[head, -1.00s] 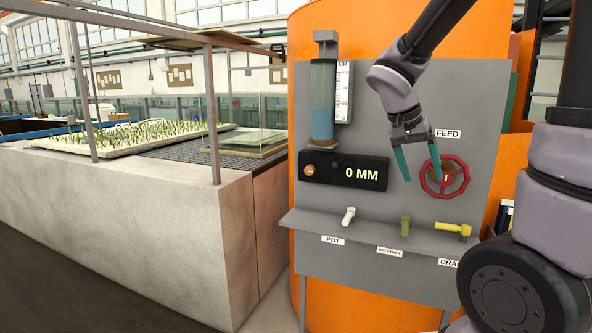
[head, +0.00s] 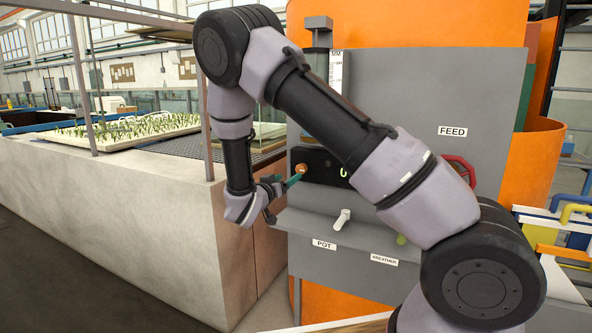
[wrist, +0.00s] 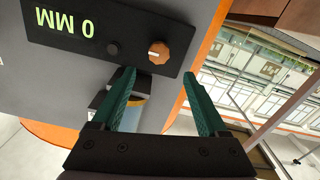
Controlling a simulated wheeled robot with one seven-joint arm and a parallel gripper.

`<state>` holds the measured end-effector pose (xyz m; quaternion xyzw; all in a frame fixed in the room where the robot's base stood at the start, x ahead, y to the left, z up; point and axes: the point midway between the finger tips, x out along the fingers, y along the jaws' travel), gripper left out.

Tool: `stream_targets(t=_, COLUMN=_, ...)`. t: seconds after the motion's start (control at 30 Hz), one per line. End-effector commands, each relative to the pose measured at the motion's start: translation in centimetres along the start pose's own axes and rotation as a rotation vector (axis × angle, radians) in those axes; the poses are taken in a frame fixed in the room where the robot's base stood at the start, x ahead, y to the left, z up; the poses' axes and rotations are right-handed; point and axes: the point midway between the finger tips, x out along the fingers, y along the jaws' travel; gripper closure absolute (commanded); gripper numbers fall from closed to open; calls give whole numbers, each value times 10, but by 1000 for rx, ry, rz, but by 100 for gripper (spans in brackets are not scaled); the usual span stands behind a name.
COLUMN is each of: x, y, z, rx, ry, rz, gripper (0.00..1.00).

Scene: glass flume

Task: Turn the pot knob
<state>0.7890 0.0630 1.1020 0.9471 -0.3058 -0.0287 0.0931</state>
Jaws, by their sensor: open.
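An orange knob (head: 301,169) sits at the left end of the black display box (head: 318,160) on the grey panel. It also shows in the wrist view (wrist: 158,52). A white tap-like handle (head: 342,218) stands above the POT label (head: 324,245) on the shelf. My gripper (head: 284,197) is open and empty, just left of the panel. In the wrist view (wrist: 158,73) its teal fingers are spread, with the orange knob just beyond and between the tips. They appear apart from it. My arm hides most of the display digits and part of the panel.
The grey shelf (head: 300,226) juts out below the display box. The pale flume wall (head: 110,225) is close on the left. The red FEED wheel (head: 461,170) and green breather handle (head: 401,240) are partly hidden by my arm.

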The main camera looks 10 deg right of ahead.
Motion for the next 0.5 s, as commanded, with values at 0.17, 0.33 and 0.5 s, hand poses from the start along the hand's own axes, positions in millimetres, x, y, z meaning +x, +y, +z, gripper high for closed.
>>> stream_targets(t=0.17, x=29, y=2, z=0, rx=1, ry=-1, rz=6, gripper=24)
stream_targets(t=0.33, x=62, y=2, z=0, rx=0, ry=-2, rz=5, gripper=24)
stream_targets(t=0.5, x=88, y=2, z=0, rx=-1, ry=-2, rz=5, gripper=24)
